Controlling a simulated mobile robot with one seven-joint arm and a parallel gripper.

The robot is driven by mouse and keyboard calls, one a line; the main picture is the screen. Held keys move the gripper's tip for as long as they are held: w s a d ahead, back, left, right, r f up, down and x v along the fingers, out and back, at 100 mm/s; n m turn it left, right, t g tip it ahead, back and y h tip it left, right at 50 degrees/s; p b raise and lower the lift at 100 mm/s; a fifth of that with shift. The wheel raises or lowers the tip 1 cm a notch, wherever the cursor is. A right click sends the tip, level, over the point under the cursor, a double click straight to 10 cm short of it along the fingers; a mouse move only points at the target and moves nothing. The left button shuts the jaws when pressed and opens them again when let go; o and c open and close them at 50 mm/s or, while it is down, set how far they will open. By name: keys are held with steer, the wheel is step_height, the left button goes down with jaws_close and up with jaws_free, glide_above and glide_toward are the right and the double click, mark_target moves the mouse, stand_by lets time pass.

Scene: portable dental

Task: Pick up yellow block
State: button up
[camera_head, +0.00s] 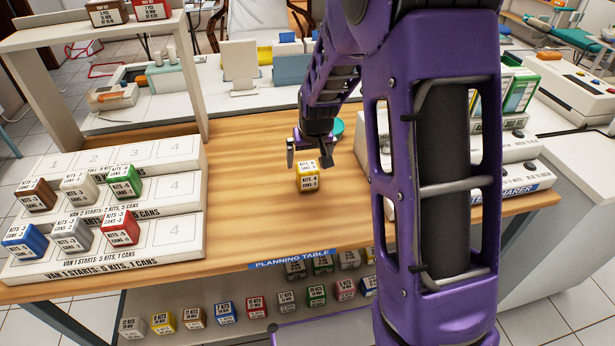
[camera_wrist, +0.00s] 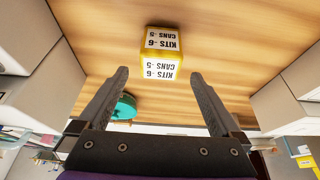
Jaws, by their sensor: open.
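The yellow block (camera_head: 308,182) has white labels reading KITS -6, CANS -5 and sits alone on the bare wooden planning table. In the wrist view the yellow block (camera_wrist: 161,53) lies ahead of the fingertips, roughly centred between them. My gripper (camera_head: 308,155) is open and empty, just behind and above the block in the head view. Its two fingers also show apart in the wrist view (camera_wrist: 158,78). A gap shows between the fingertips and the block in the wrist view. I cannot tell from the head view whether a finger touches it.
A white stepped board (camera_head: 160,238) with several coloured blocks stands at the left. A shelf (camera_head: 150,300) below the front edge holds several more blocks. A teal round object (camera_head: 338,127) lies behind my gripper. White boxes stand at the right. The wood around the block is clear.

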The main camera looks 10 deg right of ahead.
mark_target(308, 168)
steer(key=x, duration=0.2)
steer(key=s+x, duration=0.1)
steer(key=x, duration=0.1)
steer(key=shift+w+f+b, duration=0.1)
steer(key=shift+f+b, duration=0.2)
steer(key=shift+f, duration=0.05)
steer(key=shift+w+f, duration=0.2)
steer(key=shift+f, duration=0.25)
steer(key=shift+r, duration=0.1)
steer(key=c, duration=1.4)
